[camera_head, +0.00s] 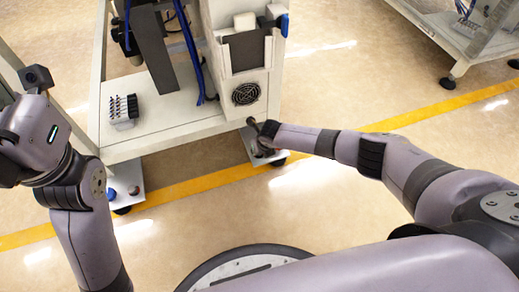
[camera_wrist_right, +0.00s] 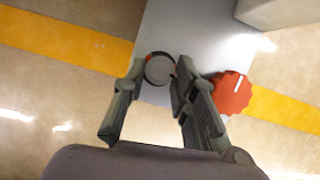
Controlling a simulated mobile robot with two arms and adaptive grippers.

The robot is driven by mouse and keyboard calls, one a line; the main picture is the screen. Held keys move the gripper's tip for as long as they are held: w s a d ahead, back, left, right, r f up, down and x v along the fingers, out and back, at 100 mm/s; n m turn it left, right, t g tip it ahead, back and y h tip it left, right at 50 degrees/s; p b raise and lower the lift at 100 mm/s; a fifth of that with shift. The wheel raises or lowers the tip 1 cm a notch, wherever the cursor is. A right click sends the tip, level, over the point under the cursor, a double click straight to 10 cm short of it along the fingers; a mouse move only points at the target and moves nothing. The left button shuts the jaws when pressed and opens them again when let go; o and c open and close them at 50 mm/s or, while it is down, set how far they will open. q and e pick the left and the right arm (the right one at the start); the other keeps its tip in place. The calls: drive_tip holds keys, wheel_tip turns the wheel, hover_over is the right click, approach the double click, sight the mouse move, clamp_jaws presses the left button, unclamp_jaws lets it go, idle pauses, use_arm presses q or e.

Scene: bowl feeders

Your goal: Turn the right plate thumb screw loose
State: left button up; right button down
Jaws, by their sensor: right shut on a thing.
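In the right wrist view a round grey-topped knob (camera_wrist_right: 159,69) with a dark rim and orange bits stands on the pale plate (camera_wrist_right: 200,32). It appears to be the thumb screw. My right gripper (camera_wrist_right: 158,75) has its two fingers on either side of this knob and is shut on it. A red scalloped knob (camera_wrist_right: 231,92) with a white line sits just right of the right finger. In the head view my right gripper (camera_head: 264,147) is low at the right plate (camera_head: 247,143), and the knob there is too small to make out.
A white feeder frame (camera_head: 165,140) with a fan box (camera_head: 246,94) stands above the plate. A small rack with dark pegs (camera_head: 123,110) sits on its shelf. A left plate (camera_head: 124,172) carries blue and red knobs. The floor in front is clear.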

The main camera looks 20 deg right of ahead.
drive_tip(key=c, duration=1.3)
unclamp_jaws()
drive_tip(key=shift+s, duration=0.1)
drive_tip(key=shift+c, duration=0.2)
drive_tip(key=shift+o, duration=0.2)
drive_tip(key=v, duration=1.2)
